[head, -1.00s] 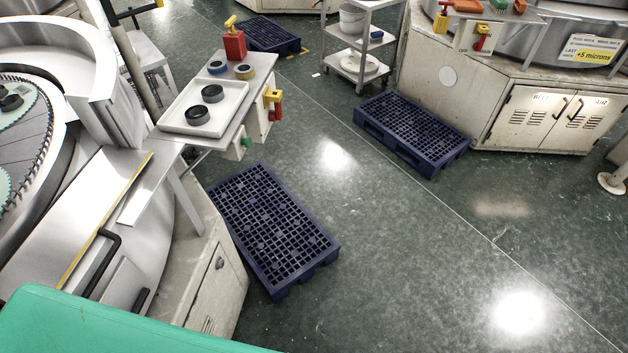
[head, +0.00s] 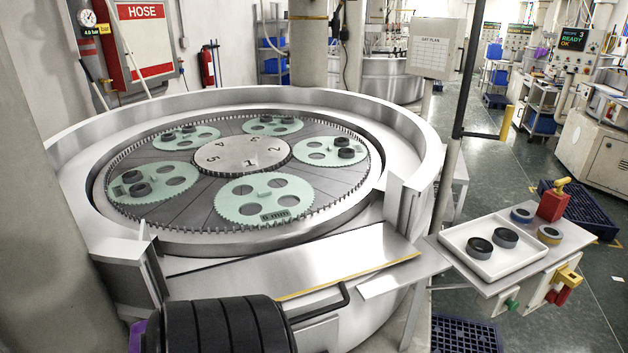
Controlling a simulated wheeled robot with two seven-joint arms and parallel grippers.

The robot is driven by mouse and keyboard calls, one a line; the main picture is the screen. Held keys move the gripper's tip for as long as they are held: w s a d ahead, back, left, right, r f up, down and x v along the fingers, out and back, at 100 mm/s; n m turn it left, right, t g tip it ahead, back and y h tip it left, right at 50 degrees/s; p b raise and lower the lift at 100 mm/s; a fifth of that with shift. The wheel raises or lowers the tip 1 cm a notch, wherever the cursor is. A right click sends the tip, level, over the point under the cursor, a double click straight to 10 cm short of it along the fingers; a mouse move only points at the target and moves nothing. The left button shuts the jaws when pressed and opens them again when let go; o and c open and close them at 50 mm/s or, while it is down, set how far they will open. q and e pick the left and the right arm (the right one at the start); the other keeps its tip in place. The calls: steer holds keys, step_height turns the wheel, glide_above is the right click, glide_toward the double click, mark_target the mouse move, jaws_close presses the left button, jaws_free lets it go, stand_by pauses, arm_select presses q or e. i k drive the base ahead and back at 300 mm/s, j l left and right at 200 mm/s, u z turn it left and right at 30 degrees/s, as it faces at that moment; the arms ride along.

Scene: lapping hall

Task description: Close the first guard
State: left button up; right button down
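The first guard (head: 340,258) appears to be the flat steel panel with a yellow front edge. It lies nearly level, folded outward across the gap in the front rim of the lapping machine (head: 270,95). A black bar handle (head: 335,305) shows just below its yellow edge. Inside the rim, mint-green toothed carriers (head: 252,205) sit around a numbered centre disc (head: 242,155), and some hold dark rings. A black ribbed part at the bottom hides some of the machine's front left of the handle. Neither gripper is in view.
A side table with a white tray (head: 462,246) of two dark rings stands right of the guard. A post (head: 462,100) rises beside the machine. Dark blue pallets (head: 465,335) lie on the floor. Open floor shows at right.

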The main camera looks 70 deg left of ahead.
mark_target(281, 273)
steer(key=u, duration=2.3)
